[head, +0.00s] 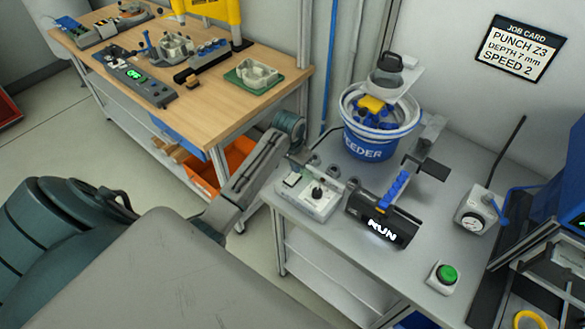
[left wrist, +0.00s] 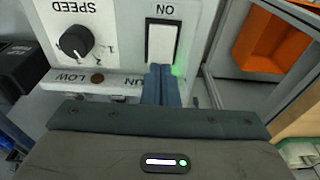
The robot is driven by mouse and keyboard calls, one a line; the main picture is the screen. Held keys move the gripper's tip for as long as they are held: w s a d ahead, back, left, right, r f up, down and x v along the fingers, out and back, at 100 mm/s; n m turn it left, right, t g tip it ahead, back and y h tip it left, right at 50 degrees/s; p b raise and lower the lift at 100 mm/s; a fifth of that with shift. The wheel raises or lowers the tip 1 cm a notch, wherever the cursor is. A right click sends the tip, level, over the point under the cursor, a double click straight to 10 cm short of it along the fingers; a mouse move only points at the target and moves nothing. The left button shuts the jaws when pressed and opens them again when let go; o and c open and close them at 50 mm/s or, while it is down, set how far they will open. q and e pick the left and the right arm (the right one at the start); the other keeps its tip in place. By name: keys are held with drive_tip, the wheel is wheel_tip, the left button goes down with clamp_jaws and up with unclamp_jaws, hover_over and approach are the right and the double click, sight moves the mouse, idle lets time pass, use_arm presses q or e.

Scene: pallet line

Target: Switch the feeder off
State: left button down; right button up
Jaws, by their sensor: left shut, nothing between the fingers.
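The feeder (head: 366,150) is a blue and white bowl on the grey bench. In front of it is a pale control box (head: 318,212) with a white rocker switch (head: 292,180) and a black speed knob (head: 317,192). In the left wrist view the rocker (left wrist: 162,43) sits beside the word ON, and the knob (left wrist: 76,42) is left of it. My left gripper (left wrist: 161,72) is shut and empty, its fingertips at the rocker's near edge; I cannot tell whether they touch. A green glow shows beside them. My right gripper is not in view.
A green button (head: 446,275) and a round gauge (head: 474,221) are further right. A wooden bench (head: 200,110) with several fixtures and an orange bin (head: 238,160) are to the left.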

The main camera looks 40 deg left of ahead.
sight(295, 175)
use_arm(q)
drive_tip(key=shift+f+b, duration=0.3)
drive_tip(key=shift+f, duration=0.65)
idle(0.6)
drive_tip(key=shift+r, duration=0.1)
drive_tip(key=shift+r+p, duration=0.85)
drive_tip(key=shift+r, duration=2.65)
